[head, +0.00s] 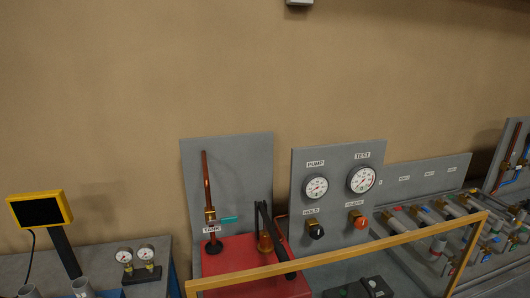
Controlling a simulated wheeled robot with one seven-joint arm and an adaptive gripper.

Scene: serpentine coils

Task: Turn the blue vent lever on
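Several small blue parts show in the head view, and no readable label marks any of them as the vent lever. A blue handle (424,209) sits among the pipes on the right bench. A larger blue lever-like part (515,173) is on the panel at the far right edge, beside a copper pipe. A teal lever (230,219) points right from the valve on the copper pipe above the TANK label. It is level. My gripper is not in this view.
A yellow-orange rail (340,259) crosses in front of the benches. A grey panel (335,160) carries PUMP and TEST gauges above black and orange knobs. A red base with a black-handled pump (265,240) stands left of it. A yellow-framed screen (40,209) is at far left.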

